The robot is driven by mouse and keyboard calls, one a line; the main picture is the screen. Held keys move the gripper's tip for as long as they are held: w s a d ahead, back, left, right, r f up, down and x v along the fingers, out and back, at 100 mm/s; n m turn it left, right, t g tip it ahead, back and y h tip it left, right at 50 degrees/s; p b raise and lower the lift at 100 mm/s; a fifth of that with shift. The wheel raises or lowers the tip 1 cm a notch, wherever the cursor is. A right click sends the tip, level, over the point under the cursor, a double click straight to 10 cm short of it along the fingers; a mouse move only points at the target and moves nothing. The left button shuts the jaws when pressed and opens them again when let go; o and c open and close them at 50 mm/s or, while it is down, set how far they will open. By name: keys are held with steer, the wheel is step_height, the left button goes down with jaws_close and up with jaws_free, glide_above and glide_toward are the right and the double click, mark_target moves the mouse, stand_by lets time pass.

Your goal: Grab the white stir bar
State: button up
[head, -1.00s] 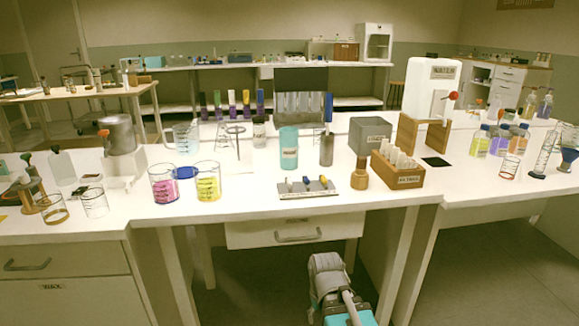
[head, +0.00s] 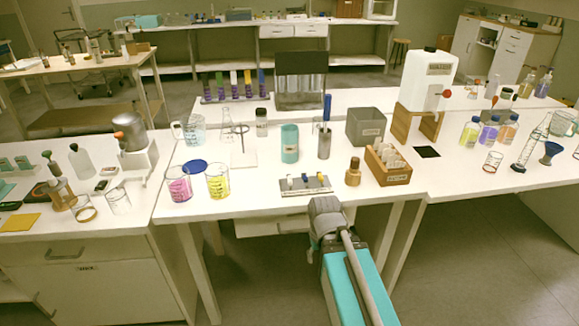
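A flat grey plate (head: 293,192) lies near the front edge of the middle table. Several small bars rest on it, with blue, yellowish and pale tones. They are too small to tell for sure which one is the white stir bar. My arm rises from the bottom of the head view, and its grey joint is just in front of the table edge, below the plate. The fingers of my gripper do not show.
Pink (head: 179,185) and yellow (head: 217,182) beakers stand left of the plate. A brown bottle (head: 353,173) and wooden box (head: 388,178) stand right. A teal beaker (head: 289,144) and a grey cylinder (head: 324,146) are behind. The table's front strip is clear.

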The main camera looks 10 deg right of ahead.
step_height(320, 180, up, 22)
steer(key=p, duration=2)
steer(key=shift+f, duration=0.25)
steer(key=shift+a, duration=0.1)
